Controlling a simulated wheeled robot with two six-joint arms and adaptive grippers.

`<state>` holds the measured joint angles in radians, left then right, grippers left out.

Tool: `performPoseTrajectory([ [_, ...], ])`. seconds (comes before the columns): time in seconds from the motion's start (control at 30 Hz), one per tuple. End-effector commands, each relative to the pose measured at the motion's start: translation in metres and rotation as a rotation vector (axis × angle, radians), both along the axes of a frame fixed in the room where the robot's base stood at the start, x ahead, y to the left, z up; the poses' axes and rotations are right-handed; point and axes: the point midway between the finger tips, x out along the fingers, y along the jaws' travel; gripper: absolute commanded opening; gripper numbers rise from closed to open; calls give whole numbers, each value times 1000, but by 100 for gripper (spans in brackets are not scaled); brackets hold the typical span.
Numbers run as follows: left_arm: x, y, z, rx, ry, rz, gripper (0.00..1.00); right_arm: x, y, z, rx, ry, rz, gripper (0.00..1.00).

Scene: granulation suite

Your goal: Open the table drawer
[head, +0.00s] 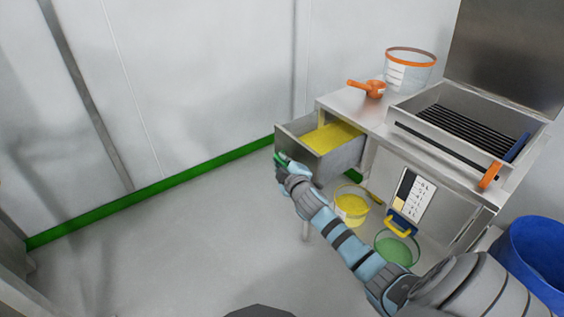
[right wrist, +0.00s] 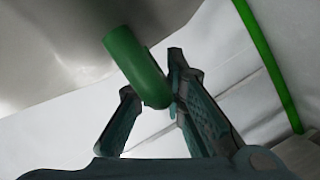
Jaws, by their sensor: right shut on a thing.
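The table drawer (head: 342,157) is pulled out from the left end of the steel table (head: 352,101), and yellow material (head: 332,136) shows inside it. My right gripper (head: 283,163) is at the drawer's front, shut on its green handle (head: 278,156). In the right wrist view the green handle (right wrist: 136,65) runs between the two fingers of the gripper (right wrist: 160,110). My left gripper is not in view.
On the table stand an orange-rimmed bucket (head: 411,56), an orange scoop (head: 368,88) and an open steel box with dark bars (head: 462,128). Below are a yellow-filled bucket (head: 351,205) and a green one (head: 397,248). A blue bin (head: 543,251) stands right. The floor at left is clear.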

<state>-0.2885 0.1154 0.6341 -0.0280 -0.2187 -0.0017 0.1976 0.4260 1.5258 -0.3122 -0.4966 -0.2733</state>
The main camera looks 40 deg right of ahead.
Motion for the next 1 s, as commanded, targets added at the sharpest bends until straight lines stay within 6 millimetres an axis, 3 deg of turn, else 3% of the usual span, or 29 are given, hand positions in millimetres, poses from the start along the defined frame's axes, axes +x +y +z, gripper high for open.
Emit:
performPoseTrajectory([
  [0.17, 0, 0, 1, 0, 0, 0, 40, 0, 2, -1, 2, 2, 0, 0],
  [0.47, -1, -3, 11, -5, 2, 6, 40, 0, 47, -1, 3, 3, -1, 0],
  [0.77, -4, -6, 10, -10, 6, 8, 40, 0, 49, -2, 0, 4, -4, 0],
  [0.8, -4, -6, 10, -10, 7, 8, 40, 0, 49, -2, 0, 4, -4, 16],
  [0.9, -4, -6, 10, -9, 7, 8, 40, 0, 49, -2, 0, 3, -3, 32],
  [1.0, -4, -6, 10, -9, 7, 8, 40, 0, 49, -1, 0, 2, -2, 32],
])
